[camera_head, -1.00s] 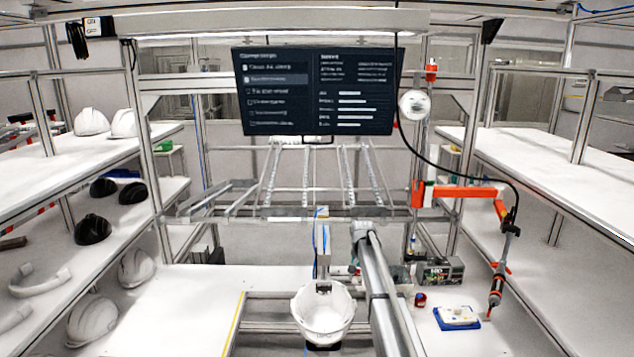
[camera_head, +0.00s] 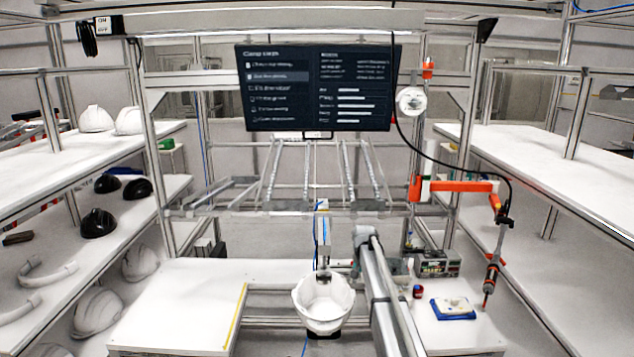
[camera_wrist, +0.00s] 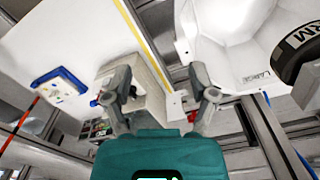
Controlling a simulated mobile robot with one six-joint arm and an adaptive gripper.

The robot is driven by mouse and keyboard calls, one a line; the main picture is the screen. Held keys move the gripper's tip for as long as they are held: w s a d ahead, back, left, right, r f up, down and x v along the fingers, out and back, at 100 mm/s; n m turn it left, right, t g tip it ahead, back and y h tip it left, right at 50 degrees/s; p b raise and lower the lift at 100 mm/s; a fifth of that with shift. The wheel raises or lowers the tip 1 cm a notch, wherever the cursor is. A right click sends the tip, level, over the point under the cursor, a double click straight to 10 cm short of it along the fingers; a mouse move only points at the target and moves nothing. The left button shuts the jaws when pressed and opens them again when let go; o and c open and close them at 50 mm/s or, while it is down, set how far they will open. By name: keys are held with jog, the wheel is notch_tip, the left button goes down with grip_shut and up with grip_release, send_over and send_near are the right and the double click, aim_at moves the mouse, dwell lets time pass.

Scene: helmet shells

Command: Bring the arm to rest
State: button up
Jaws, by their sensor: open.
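My gripper (camera_wrist: 160,98) shows in the wrist view with its two grey fingers spread apart and nothing between them. In the head view my arm reaches forward over the workbench, and the gripper itself cannot be made out there. A white helmet shell (camera_head: 323,303) sits open side up on a holder in the gap of the workbench, left of my arm. The same shell (camera_wrist: 235,35) shows at the upper right of the wrist view, apart from the fingers.
A blue and white tray (camera_head: 453,308) lies on the right bench, with a hanging screwdriver (camera_head: 491,275) beside it. Shelves at left hold white and black helmets (camera_head: 98,223). The left bench top (camera_head: 180,300) is clear. A screen (camera_head: 318,88) hangs at the back.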

jog(key=s+f+n+b, duration=0.1)
jog(key=s+f+b, duration=0.2)
jog(key=s, duration=1)
jog(key=s+d+f+n+b, duration=0.1)
jog(key=s+f+b, duration=0.2)
jog(key=s, duration=1)
jog(key=s+f+n+b, duration=0.2)
jog(key=s+f+b, duration=0.1)
jog(key=s, duration=1.1)
jog(key=shift+d+f, duration=0.15)
jog(key=shift+d, duration=0.1)
jog(key=shift+c, duration=1.2)
